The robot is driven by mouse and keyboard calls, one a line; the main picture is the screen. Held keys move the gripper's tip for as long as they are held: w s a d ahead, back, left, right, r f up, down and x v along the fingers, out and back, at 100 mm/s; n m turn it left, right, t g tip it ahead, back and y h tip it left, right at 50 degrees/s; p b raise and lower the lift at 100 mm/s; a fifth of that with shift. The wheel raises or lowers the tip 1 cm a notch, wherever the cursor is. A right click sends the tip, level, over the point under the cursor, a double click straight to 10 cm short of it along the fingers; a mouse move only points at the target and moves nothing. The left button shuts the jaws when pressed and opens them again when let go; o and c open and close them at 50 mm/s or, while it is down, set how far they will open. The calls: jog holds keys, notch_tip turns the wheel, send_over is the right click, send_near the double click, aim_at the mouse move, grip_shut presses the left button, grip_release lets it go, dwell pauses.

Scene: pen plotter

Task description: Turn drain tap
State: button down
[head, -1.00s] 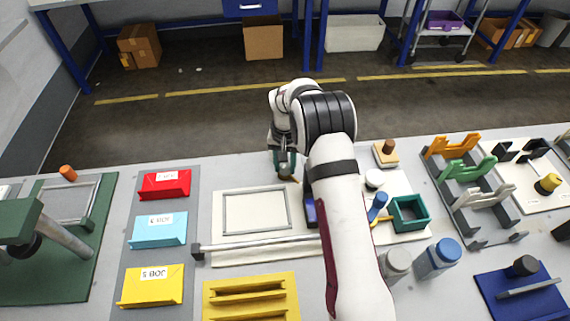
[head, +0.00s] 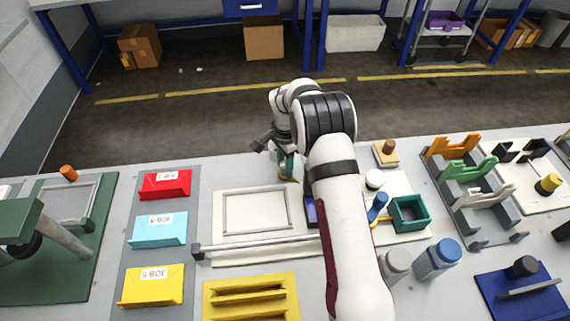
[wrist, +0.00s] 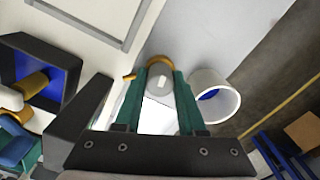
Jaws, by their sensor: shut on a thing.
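The drain tap (wrist: 129,77) shows as brass-coloured parts at the edge of the plotter's pale base in the wrist view. My gripper (wrist: 160,76) points down with its green fingers shut on the tap, around a grey rounded piece between the tips. In the head view my gripper (head: 287,172) is at the back edge of the plotter base, and a bit of brass (head: 295,180) shows below the fingers. The fingers and arm hide much of the tap.
A white cup (wrist: 216,97) with a blue inside stands close beside the fingers in the wrist view. A dark box with a blue inside (wrist: 72,85) is on the other side. The plotter's grey frame (head: 256,211) lies left of my arm.

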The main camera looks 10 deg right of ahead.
jog(key=shift+m, duration=0.6)
jog(key=c, duration=0.5)
grip_release()
notch_tip(320, 180, up, 16)
jog(key=shift+f, duration=0.1)
